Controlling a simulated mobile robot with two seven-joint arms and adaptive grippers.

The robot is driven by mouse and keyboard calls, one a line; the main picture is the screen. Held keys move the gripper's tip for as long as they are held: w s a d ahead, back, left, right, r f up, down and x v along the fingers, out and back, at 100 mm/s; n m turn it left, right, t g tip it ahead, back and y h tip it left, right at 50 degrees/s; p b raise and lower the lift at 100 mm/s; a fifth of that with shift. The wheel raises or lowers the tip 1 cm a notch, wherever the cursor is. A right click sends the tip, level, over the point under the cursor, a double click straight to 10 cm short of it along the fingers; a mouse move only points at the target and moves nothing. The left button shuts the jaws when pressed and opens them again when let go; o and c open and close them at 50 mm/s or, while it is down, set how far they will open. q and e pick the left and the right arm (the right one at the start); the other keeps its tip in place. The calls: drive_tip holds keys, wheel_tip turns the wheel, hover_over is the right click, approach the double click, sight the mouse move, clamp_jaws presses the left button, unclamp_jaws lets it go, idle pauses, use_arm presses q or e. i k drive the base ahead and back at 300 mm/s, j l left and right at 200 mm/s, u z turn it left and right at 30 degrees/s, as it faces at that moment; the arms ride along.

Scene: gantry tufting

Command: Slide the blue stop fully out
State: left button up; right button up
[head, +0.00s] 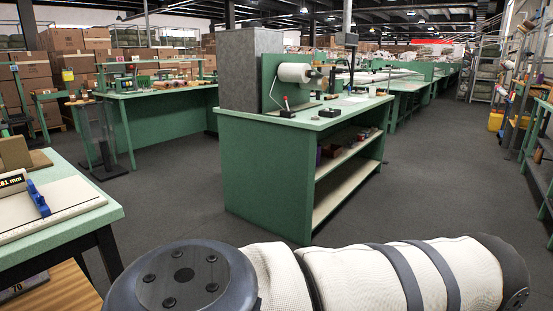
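The blue stop (38,198) stands at the left edge of the head view, on a pale board with a dark slot or rule (62,212) along its near side. The board lies on a green-topped table (112,212). A display reading "81 mm" (13,181) is just left of the stop, cut by the picture edge. Neither gripper shows. A large arm link of mine in a white cover with a dark round joint cap fills the bottom of the view, right of the table and apart from the stop.
A brown block (14,152) sits behind the board. A green workbench (265,185) with shelves, a grey box (245,70) and a white roll (294,72) stands in the middle. Grey floor (170,195) is open between the tables. Cardboard boxes (62,40) are stacked at the back left.

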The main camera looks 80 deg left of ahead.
sight(45, 212)
drive_tip(key=u, duration=4)
